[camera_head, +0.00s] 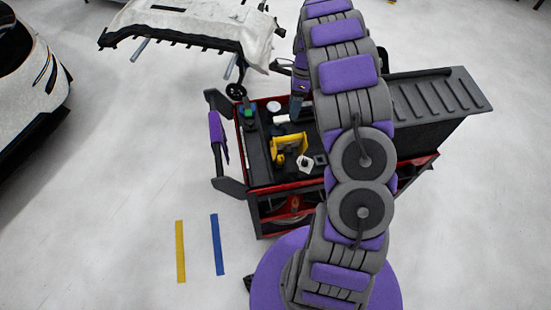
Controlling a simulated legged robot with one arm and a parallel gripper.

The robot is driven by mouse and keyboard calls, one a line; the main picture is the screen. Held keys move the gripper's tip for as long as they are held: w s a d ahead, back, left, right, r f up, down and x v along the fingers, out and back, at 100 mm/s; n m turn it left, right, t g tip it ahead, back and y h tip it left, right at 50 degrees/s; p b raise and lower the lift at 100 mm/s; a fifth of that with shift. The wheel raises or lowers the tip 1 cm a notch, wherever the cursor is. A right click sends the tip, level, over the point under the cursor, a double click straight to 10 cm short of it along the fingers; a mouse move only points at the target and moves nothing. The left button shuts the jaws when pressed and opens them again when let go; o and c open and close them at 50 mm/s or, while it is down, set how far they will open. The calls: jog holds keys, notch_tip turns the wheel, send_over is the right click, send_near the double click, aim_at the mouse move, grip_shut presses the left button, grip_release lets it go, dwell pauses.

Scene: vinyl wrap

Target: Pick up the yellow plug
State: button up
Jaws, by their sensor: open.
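A yellow object (290,148), which I take to be the yellow plug, sits on the dark top of the red tool cart (254,160), left of my arm. Its exact shape is hard to make out at this size. My gripper (296,108) is partly visible just left of my upper arm, pointing down over the cart's far part. It is open and stands apart from the yellow object, farther back in the picture. My arm hides part of the cart top and of the gripper.
A small white piece (305,163) lies beside the yellow object. A green-and-black item (248,113) and a white round item (273,107) are farther back. A grey ribbed lid (435,92) extends right. A covered car part (200,25) stands behind; the left floor is mostly clear.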

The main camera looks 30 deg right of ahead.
notch_tip(320, 180, down, 4)
jog(key=b, duration=0.8)
send_over(281, 156)
jog(key=w, duration=0.1)
notch_tip(281, 156, down, 14)
jog(key=shift+w+d+r, duration=0.1)
jog(key=shift+r, duration=0.05)
jog(key=f, duration=0.1)
jog(key=d+f+b, duration=0.1)
jog(key=f, duration=0.1)
jog(key=s+f, duration=0.1)
jog(key=shift+d+f, duration=0.25)
jog(key=shift+a+f, duration=0.2)
jog(key=shift+a, duration=0.95)
jog(key=shift+d, duration=0.1)
jog(key=shift+c, duration=1.4)
jog(key=shift+d, duration=0.75)
jog(key=c, duration=0.4)
jog(key=shift+c, duration=0.9)
jog(key=shift+a, duration=0.5)
jog(key=c, duration=0.3)
